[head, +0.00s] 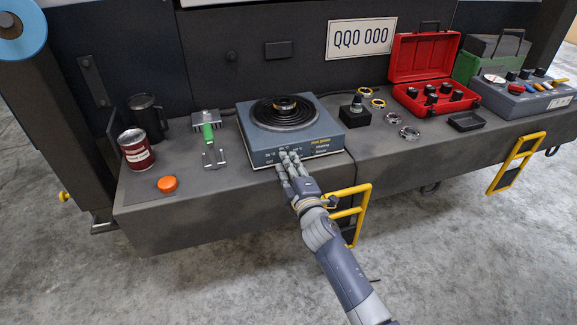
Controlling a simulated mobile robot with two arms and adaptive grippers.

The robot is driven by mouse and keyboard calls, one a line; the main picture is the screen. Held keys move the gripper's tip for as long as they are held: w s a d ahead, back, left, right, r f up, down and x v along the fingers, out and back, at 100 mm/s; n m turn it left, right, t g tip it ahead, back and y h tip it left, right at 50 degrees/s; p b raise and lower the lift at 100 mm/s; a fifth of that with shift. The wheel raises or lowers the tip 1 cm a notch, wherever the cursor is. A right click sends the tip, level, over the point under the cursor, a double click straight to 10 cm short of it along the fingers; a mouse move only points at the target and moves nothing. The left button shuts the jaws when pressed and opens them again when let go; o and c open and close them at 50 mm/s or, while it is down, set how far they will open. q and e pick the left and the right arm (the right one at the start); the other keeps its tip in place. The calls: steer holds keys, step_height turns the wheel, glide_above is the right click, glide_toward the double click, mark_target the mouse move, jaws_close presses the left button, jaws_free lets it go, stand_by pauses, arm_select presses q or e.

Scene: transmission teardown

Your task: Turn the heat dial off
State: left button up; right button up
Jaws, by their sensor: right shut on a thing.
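The blue-grey heater (257,146) stands on the dark bench, with a black ringed plate on top and small printed labels on its front face. A bearing-like part (285,103) sits in the middle of the plate. My right gripper (288,157) is at the front face of the heater, with its fingers pointing at the face and shut. The heat dial is hidden behind the fingers, so its setting cannot be read. My left gripper is not in view.
Right are a black block (355,116), metal rings (409,132), a black tray (466,122) and a red case (424,57). Yellow steps (349,191) hang below the bench edge.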

steer(key=shift+n, duration=0.9)
steer(key=o, duration=1)
steer(key=shift+f, duration=0.1)
steer(key=shift+s, duration=0.1)
steer(key=shift+v, duration=3.95)
